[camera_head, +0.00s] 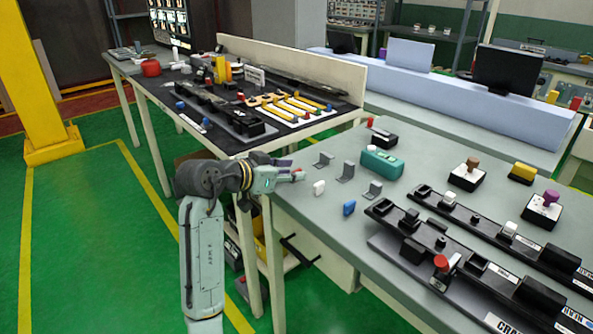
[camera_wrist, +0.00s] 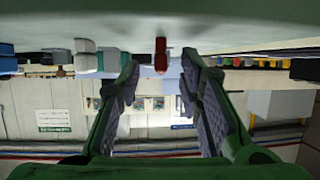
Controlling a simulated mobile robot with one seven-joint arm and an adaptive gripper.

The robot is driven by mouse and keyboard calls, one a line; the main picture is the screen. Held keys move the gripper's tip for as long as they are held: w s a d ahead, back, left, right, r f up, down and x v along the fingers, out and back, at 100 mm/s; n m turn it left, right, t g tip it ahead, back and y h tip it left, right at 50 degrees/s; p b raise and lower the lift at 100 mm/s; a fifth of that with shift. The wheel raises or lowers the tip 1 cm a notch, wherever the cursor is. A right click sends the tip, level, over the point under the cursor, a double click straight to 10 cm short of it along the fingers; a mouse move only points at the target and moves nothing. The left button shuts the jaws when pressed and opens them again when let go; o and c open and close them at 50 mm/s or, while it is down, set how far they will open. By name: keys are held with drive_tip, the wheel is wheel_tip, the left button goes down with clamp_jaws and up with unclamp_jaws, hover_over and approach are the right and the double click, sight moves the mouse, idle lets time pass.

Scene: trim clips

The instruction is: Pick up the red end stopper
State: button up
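A small red piece, which looks like the red end stopper (camera_head: 299,175), is at the left edge of the grey table, right at the tip of my gripper (camera_head: 284,172). In the wrist view the red stopper (camera_wrist: 161,55) shows ahead of the gap between the two fingers (camera_wrist: 161,68), roughly centred. The fingers are apart with nothing between them. The wrist picture appears upside down, with the table surface along its top. I cannot tell how far the fingertips are from the stopper.
A white piece (camera_head: 319,187) and a blue piece (camera_head: 349,208) stand close by on the grey table (camera_head: 310,222). Grey brackets (camera_head: 345,172), a teal box (camera_head: 381,162) and long black rails (camera_head: 470,215) lie beyond. A dark-topped table (camera_head: 215,145) with clutter stands behind my arm.

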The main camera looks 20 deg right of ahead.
drive_tip(key=shift+w+d+f, duration=0.3)
drive_tip(key=shift+d, duration=0.25)
drive_tip(key=shift+c, duration=0.5)
clamp_jaws()
drive_tip(key=shift+r, duration=0.1)
